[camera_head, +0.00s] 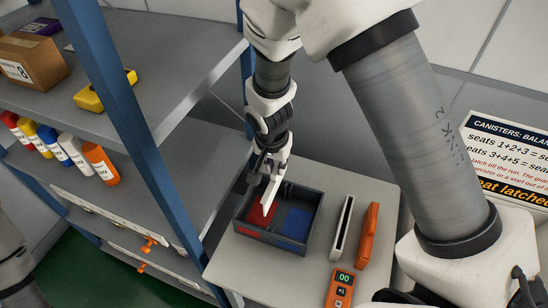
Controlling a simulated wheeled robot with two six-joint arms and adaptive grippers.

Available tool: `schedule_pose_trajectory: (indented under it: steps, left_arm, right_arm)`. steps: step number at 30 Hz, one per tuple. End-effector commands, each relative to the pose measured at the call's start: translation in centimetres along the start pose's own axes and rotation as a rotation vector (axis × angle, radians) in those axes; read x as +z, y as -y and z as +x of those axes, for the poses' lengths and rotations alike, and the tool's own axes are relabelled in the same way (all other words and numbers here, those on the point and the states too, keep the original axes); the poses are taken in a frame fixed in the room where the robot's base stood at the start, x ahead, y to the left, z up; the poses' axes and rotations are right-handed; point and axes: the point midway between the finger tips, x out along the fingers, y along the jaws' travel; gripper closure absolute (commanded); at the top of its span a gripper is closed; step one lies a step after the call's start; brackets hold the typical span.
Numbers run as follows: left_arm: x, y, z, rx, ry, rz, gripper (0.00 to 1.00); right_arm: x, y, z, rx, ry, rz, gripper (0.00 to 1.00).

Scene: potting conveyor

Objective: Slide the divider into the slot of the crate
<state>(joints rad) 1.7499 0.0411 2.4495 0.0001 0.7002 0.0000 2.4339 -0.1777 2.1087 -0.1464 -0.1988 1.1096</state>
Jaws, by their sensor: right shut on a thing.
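The crate (244,229) is a dark open box on the small grey table, with a red area at its left and a blue area at its right. My right gripper (268,169) points down over the crate's back left part. It is shut on a thin white piece (271,187), which looks like the divider. The piece is tilted, and its lower end reaches over the red area. I cannot tell whether it touches the crate, and the slot cannot be made out. My left gripper is out of view.
On the grey table (240,275), right of the crate, stand a thin white-and-black piece (342,228), an orange piece (368,235) and an orange device (340,288) reading 00. A shelf with a blue post (128,110) stands close at left, holding several bottles (75,152).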

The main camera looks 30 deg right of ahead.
Motion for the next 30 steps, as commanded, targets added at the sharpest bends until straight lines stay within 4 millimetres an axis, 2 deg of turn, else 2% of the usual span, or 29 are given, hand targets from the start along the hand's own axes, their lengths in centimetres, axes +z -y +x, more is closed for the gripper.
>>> schedule_pose_trajectory:
  steps: [26,30]
  left_arm:
    - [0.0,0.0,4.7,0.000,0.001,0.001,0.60]
    - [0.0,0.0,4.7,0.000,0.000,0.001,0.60]
  right_arm:
    - [1.2,-0.1,5.7,0.001,0.002,-0.002,1.00]
    - [1.2,-0.1,5.6,0.001,0.002,-0.001,1.00]
